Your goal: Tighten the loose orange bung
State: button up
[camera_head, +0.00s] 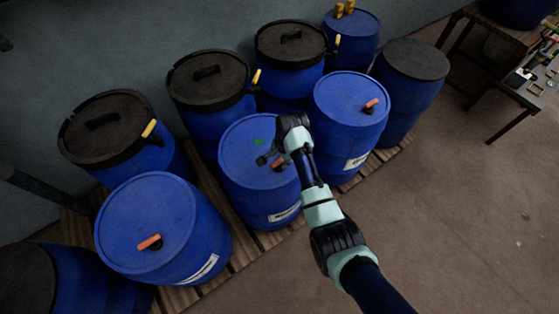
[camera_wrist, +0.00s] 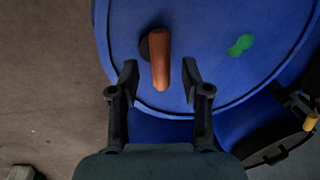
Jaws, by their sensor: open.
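Three blue drums with orange-handled bungs show in the head view: a left bung (camera_head: 150,243), a middle bung (camera_head: 280,163) and a right bung (camera_head: 371,103). My gripper (camera_head: 270,157) is over the lid of the middle drum (camera_head: 237,150), which has a green mark (camera_head: 257,142). In the wrist view my gripper (camera_wrist: 160,82) is open and empty. The orange bung (camera_wrist: 160,60) on the blue lid (camera_wrist: 205,50) lies between and ahead of its fingertips, with clear gaps on both sides. I cannot tell from the picture which bung is loose.
Black-lidded blue drums, such as the back-left drum (camera_head: 105,128), stand close around on a wooden pallet (camera_head: 225,222). Some have yellow handles. A table (camera_head: 530,88) with small items stands at the right. The floor (camera_head: 460,210) at lower right is clear.

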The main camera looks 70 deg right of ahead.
jog(key=shift+w+f, duration=0.15)
jog(key=shift+f, duration=0.55)
grip_shut()
jog(key=shift+r+m+p, duration=0.3)
jog(key=shift+m+p, duration=0.2)
jog(key=shift+p, duration=0.25)
jog(key=shift+f+m, duration=0.25)
jog(key=shift+m, duration=0.05)
grip_release()
